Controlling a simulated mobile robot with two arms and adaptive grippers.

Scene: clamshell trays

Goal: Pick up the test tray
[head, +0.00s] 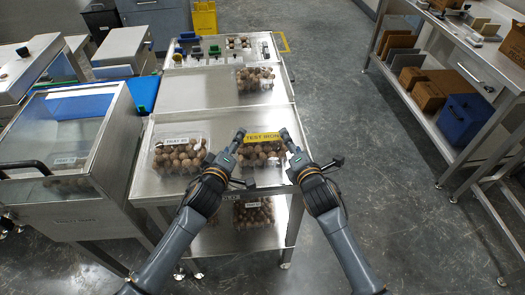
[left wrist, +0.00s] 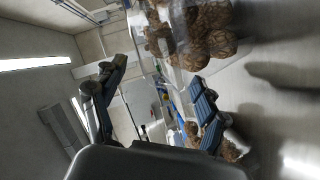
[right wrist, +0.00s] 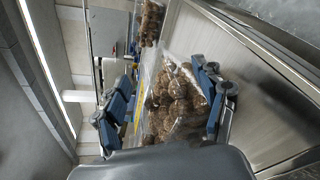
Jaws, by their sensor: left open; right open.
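The test tray, a clear clamshell of brown round items, has a yellow label (head: 262,138) across its top. It sits near the front right of the steel table in the head view. My left gripper (head: 232,145) is open at its left side and my right gripper (head: 291,150) is open at its right side. Contact cannot be told. In the right wrist view, the test tray (right wrist: 178,95) shows behind and between the open fingers of my right gripper (right wrist: 165,98). In the left wrist view, my left gripper (left wrist: 155,100) is open, with brown items close by.
Another clear tray (head: 180,155) with a white label stands just left of my left gripper. A further tray (head: 255,78) stands farther back. More filled trays (head: 253,213) lie on the shelf below.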

